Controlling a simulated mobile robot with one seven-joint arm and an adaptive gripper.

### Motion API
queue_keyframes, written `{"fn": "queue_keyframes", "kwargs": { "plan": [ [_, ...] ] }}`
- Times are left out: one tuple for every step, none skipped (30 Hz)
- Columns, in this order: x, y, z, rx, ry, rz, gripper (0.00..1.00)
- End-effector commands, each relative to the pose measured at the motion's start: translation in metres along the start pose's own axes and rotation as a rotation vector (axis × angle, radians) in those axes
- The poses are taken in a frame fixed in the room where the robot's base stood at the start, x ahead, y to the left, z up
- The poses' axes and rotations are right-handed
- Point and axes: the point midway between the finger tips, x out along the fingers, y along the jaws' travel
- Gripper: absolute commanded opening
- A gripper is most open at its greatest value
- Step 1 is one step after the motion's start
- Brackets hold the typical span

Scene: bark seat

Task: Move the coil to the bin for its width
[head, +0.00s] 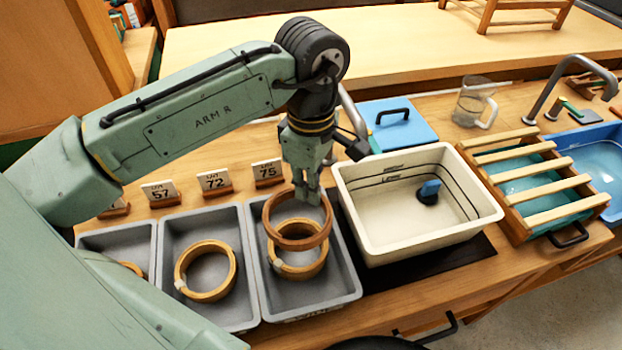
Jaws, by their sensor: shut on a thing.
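My gripper (308,196) is shut on a brown ring-shaped coil (301,243), gripping its far edge. The held coil is tilted and hangs over the right grey bin (345,282). Behind it in the picture, a lighter coil (300,273) lies in that bin; whether the two touch I cannot tell. The middle grey bin (240,318) holds another light coil (207,296). The left grey bin (108,233) shows part of a coil (133,267), the rest hidden by my arm.
A fourth card (116,208) is mostly hidden.

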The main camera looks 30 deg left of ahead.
Motion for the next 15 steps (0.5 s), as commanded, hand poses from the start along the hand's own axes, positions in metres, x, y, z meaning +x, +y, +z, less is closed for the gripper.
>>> {"fn": "queue_keyframes", "kwargs": {
  "plan": [
    [0.005,0.000,0.000,0.000,0.000,-0.001,0.00],
    [0.007,0.000,0.000,0.000,0.000,-0.001,0.00],
    [0.010,0.000,0.000,0.000,0.000,-0.001,0.00],
    [0.012,0.000,0.000,0.000,0.001,-0.001,0.00],
    [0.015,0.000,0.000,0.000,0.001,-0.001,0.00],
    [0.019,0.000,0.000,0.000,0.000,-0.001,0.00],
    [0.021,0.000,0.000,0.000,0.000,-0.001,0.00],
    [0.025,0.000,0.000,0.000,0.000,-0.001,0.00],
    [0.029,0.000,0.000,-0.001,0.000,-0.001,0.00],
    [0.032,0.000,0.000,-0.001,0.000,-0.001,0.00],
    [0.035,0.000,0.000,-0.001,0.001,-0.001,0.00],
    [0.039,0.000,0.000,-0.001,0.001,-0.002,0.00],
    [0.042,0.000,0.000,-0.001,0.001,-0.002,0.00],
    [0.045,0.000,0.000,-0.001,0.001,-0.002,0.00],
    [0.049,0.000,0.000,-0.002,0.001,-0.002,0.00]
  ]
}}
